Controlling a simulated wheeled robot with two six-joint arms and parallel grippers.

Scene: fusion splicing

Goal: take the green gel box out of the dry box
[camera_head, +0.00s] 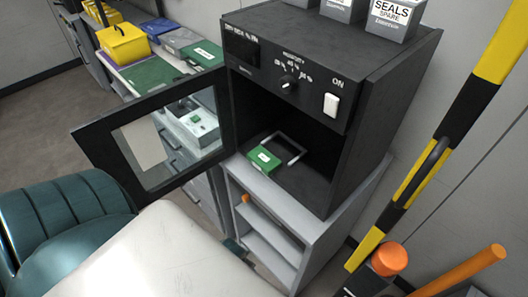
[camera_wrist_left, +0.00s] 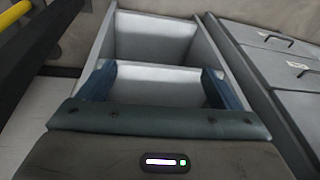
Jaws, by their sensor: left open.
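The dry box (camera_head: 345,60) is a black cabinet with its glazed door (camera_head: 165,140) swung open to the left. The green gel box (camera_head: 263,158) is a small green block with a pale label, lying inside on the floor near the front left edge, beside a grey frame-shaped piece (camera_head: 290,150). My left gripper (camera_wrist_left: 157,88) shows in the left wrist view with its two teal fingers wide apart and nothing between them. It faces grey shelf compartments, and the gel box does not show there. My right gripper is not in view.
The dry box stands on a grey shelf unit (camera_head: 268,240). Labelled boxes (camera_head: 395,15) sit on top. A yellow-black post (camera_head: 430,165) and an orange-topped piece (camera_head: 389,259) stand at right. A bench with a yellow bin (camera_head: 123,43) is behind the door. The cavity's front opening is clear.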

